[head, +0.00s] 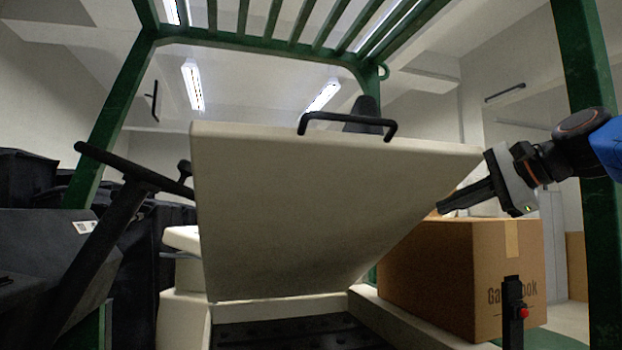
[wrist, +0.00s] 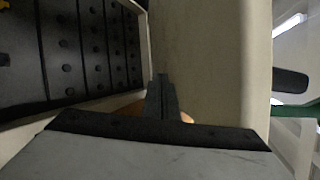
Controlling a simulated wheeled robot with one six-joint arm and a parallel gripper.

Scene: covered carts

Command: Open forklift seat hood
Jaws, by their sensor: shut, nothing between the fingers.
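The forklift seat hood (head: 300,210) is a cream panel in the middle of the head view, tilted up at a steep angle. A black handle (head: 347,117) is on its top edge. Below it shows a dark studded compartment (head: 285,332), also visible in the wrist view (wrist: 75,50). My gripper (head: 442,209) is at the right side of the hood, its fingers pointing left and partly past the hood's edge. In the wrist view my gripper (wrist: 162,80) is shut and empty, close to the hood's cream surface (wrist: 210,60); I cannot tell whether it touches.
A cardboard box (head: 450,270) stands right of the hood, below my gripper. The steering wheel (head: 130,170) is at the left. Green frame posts (head: 590,150) and an overhead guard (head: 265,45) surround the seat area.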

